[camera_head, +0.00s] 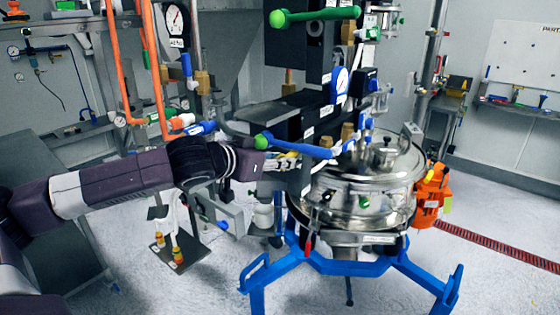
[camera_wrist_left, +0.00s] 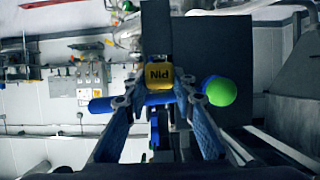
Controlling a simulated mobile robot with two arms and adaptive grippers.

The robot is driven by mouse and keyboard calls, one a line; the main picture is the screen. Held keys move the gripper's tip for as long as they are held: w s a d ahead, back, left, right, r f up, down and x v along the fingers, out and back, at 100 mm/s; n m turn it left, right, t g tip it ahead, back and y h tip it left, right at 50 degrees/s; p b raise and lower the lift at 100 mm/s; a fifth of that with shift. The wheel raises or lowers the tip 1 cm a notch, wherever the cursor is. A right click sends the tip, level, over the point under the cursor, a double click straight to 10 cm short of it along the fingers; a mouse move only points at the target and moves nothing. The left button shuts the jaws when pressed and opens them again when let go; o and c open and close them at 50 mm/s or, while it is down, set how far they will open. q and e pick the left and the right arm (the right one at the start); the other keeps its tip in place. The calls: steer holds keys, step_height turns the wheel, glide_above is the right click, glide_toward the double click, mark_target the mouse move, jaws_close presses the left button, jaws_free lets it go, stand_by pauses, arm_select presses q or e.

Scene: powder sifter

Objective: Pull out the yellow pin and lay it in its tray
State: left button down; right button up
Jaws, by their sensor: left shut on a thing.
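My left gripper (camera_head: 284,163) reaches in from the left to the dark block of the sifter assembly. In the head view only a sliver of yellow shows at the fingers. I cannot make out the pin's tray. My right gripper is not in view.
A blue handle with a green ball (camera_head: 264,141) runs close by the left gripper; the ball also shows in the wrist view (camera_wrist_left: 220,91). The steel sifter vessel (camera_head: 365,185) stands right of it on a blue frame (camera_head: 350,268). Orange hoses (camera_head: 118,65) hang at left.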

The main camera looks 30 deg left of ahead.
arm_select(q)
steer(key=shift+s, duration=0.15)
steer(key=shift+s, duration=0.35)
steer(key=shift+s+a+b, duration=0.1)
steer(key=shift+s+b, duration=0.45)
steer(key=shift+s, duration=0.15)
steer(key=shift+s, duration=0.2)
steer(key=shift+s, duration=0.2)
steer(key=shift+s+b, duration=0.35)
steer(key=shift+b, duration=0.05)
steer(key=shift+s+a+b, duration=0.15)
steer(key=shift+s+b, duration=0.65)
steer(key=shift+s, duration=0.65)
steer(key=shift+s+a+b, duration=0.1)
steer(key=shift+s+b, duration=0.35)
steer(key=shift+s, duration=0.65)
